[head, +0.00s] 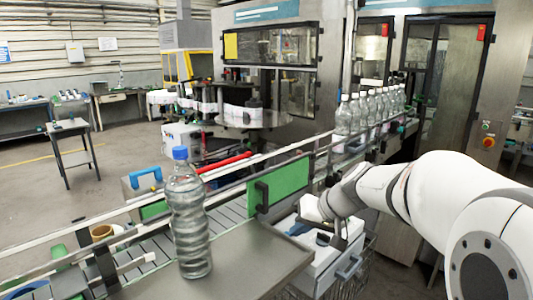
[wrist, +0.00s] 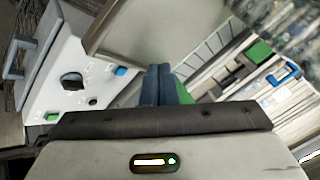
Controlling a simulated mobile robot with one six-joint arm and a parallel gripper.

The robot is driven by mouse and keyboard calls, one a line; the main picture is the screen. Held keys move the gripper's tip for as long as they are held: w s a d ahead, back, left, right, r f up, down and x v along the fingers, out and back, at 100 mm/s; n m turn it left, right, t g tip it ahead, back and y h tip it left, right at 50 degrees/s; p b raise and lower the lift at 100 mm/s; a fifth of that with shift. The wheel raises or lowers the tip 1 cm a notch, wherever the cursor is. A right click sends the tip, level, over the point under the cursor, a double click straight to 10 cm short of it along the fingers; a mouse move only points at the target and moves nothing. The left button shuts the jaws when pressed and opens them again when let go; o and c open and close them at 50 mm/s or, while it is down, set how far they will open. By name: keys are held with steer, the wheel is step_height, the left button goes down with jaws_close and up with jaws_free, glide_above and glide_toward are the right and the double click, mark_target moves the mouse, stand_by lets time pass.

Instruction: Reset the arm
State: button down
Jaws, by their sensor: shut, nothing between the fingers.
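My gripper (head: 322,239) is at the end of my white arm, low over a white control box beside the conveyor in the head view. In the wrist view its two dark blue fingers (wrist: 158,84) are together with nothing between them. The white control box (wrist: 95,50) has a black knob, a blue button and a green button, and lies left of the fingers. Whether the fingers touch anything is not clear.
A clear bottle with a blue cap (head: 188,215) stands upright on a metal plate (head: 250,262) in front of the conveyor (head: 150,252). A green panel (head: 279,187) stands behind my gripper. Several clear bottles (head: 370,108) line the conveyor farther back. Open floor lies at left.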

steer(key=s+d+f+g+h+b, duration=0.1)
steer(key=s+d+f+h+b, duration=0.2)
steer(key=s+f, duration=0.5)
steer(key=s+d+f+m+g+h+b, duration=0.1)
steer(key=s+d+f+h+b, duration=0.2)
steer(key=s+f, duration=0.4)
steer(key=s+d+b, duration=0.1)
steer(key=s+b, duration=0.1)
steer(key=s, duration=0.5)
steer(key=shift+s+d+f, duration=0.15)
steer(key=shift+s+f, duration=0.2)
steer(key=shift+s, duration=0.05)
stand_by(1.3)
